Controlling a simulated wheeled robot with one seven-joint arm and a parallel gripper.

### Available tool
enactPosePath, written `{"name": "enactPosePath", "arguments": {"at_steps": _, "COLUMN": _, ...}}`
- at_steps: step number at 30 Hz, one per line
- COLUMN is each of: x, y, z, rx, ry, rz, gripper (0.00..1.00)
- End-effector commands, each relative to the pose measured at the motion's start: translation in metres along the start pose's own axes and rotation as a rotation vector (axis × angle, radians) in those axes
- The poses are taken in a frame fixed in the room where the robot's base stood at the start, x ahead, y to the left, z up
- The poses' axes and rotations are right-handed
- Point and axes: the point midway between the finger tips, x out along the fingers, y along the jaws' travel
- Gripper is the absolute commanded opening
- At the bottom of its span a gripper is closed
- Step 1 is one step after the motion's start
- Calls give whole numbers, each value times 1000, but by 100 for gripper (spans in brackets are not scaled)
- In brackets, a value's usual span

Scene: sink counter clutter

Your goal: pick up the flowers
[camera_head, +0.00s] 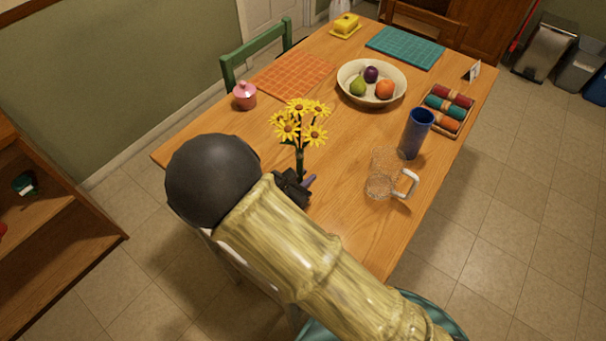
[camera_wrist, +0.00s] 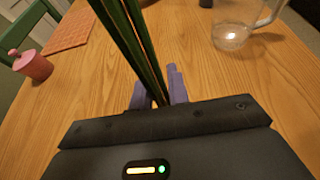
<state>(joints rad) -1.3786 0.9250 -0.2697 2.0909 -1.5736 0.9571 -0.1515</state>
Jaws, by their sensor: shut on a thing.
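The flowers (camera_head: 299,125) are a bunch of yellow blooms with dark centres on green stems, standing upright above the near part of the wooden table. In the wrist view only their green stems (camera_wrist: 134,45) show, running up out of the frame. My gripper (camera_wrist: 158,92) is shut on the stems, with a purple finger on each side of them. In the head view my gripper (camera_head: 301,183) is partly hidden by my arm. The lower ends of the stems are hidden, and I cannot tell whether they touch the table.
A clear glass mug (camera_head: 380,185) and a blue cup (camera_head: 416,134) stand to the right. A pink lidded jar (camera_head: 245,96) stands at the left, and a fruit bowl (camera_head: 345,91) stands farther back. The wooden table (camera_head: 340,150) is bare between them.

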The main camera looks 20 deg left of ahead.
Motion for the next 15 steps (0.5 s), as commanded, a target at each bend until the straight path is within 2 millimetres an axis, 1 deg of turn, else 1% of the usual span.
{"name": "enactPosePath", "arguments": {"at_steps": 1, "x": -4, "y": 0, "z": 9, "rx": 4, "ry": 0, "rz": 1, "gripper": 0}}
{"name": "enactPosePath", "arguments": {"at_steps": 9, "x": -23, "y": 0, "z": 55, "rx": 5, "ry": 0, "rz": 1, "gripper": 0}}
{"name": "enactPosePath", "arguments": {"at_steps": 12, "x": -28, "y": 0, "z": 67, "rx": 4, "ry": 0, "rz": 0, "gripper": 0}}
{"name": "enactPosePath", "arguments": {"at_steps": 15, "x": -30, "y": 0, "z": 74, "rx": 2, "ry": 0, "rz": 0, "gripper": 0}}
